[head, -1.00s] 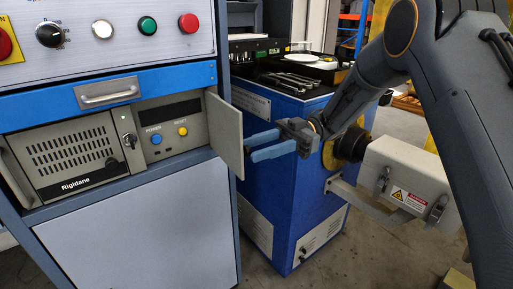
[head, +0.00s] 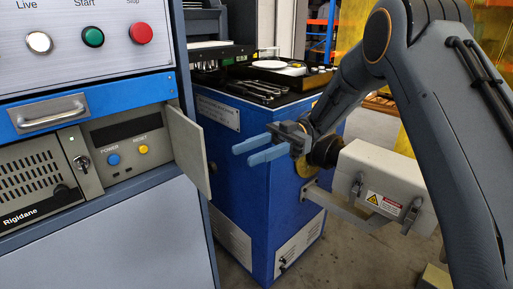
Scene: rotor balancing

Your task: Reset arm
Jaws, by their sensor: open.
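My gripper (head: 258,150) is open and empty, with its two blue-grey fingers pointing left. It hangs in the air in front of the blue machine cabinet (head: 241,195), to the right of the open grey door (head: 188,150) of the control panel. The gripper looks apart from the door. My arm reaches down to it from the upper right. Behind the door's hinge side, the panel shows a blue POWER button (head: 113,160) and a yellow RESET button (head: 143,149).
The control cabinet (head: 120,240) fills the left side, with a drawer handle (head: 52,113) and a red Stop button (head: 141,33). Tools (head: 258,90) lie on the blue cabinet's top. A grey box with a warning label (head: 386,180) sits close below my arm.

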